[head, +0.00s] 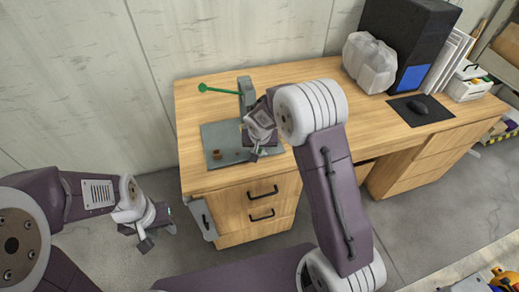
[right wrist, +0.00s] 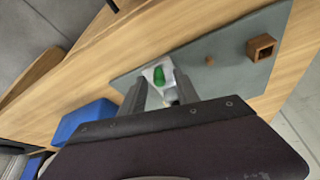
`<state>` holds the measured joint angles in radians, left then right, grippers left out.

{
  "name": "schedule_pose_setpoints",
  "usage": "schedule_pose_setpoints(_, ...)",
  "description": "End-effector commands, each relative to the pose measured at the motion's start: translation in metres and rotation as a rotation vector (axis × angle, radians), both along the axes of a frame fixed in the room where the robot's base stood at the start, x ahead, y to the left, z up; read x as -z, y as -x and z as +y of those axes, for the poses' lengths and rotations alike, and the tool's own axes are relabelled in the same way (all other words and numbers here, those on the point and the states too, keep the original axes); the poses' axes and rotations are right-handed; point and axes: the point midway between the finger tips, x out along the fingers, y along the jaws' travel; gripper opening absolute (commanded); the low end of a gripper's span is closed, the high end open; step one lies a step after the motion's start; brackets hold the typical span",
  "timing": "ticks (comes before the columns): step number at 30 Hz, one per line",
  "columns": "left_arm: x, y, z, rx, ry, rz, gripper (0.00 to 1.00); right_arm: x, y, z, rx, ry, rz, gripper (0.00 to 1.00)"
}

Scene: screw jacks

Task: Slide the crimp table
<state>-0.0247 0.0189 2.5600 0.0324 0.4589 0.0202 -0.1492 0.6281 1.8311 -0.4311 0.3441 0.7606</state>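A grey base plate (head: 222,134) lies on the wooden desk with an upright grey press (head: 246,92) on it. A green-tipped lever (head: 218,90) sticks out left from the press. My right gripper (head: 254,152) is low over the plate in front of the press and hides part of it. In the right wrist view my right gripper (right wrist: 161,88) has its fingers apart. A pale part with a green piece (right wrist: 158,75) shows between and beyond the fingertips; I cannot tell whether they touch. My left gripper (head: 158,236) hangs empty left of the desk, fingers seemingly apart.
A small brown hollow block (right wrist: 261,47) stands on the plate. A blue box (right wrist: 85,122) is beside the plate. A black tower (head: 405,35), a clear bag (head: 369,62) and a mouse pad (head: 440,115) are at the right. The desk's left end is fairly clear.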

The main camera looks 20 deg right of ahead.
Motion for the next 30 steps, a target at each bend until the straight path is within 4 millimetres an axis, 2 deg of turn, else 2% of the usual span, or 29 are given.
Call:
schedule_pose_setpoints(9, 0.0005, 0.0000, 0.0000, 0.000, 0.000, 0.000, 0.36, 0.0048, -0.0022, -0.0006, -0.001, 0.001, -0.001, 0.38)
schedule_pose_setpoints(13, 0.0006, 0.0000, 0.0000, 0.000, 0.000, 0.000, 0.36, 0.0048, -0.0020, -0.0006, -0.001, 0.000, 0.000, 0.01)
schedule_pose_setpoints(14, 0.0006, 0.0000, 0.0000, 0.000, 0.000, 0.000, 0.36, 0.0048, -0.0020, -0.0006, -0.001, 0.000, 0.000, 0.00)
schedule_pose_setpoints(30, 0.0006, -0.0001, 0.0000, 0.000, 0.000, 0.000, 0.36, 0.0047, -0.0018, -0.0006, 0.000, 0.000, 0.001, 0.00)
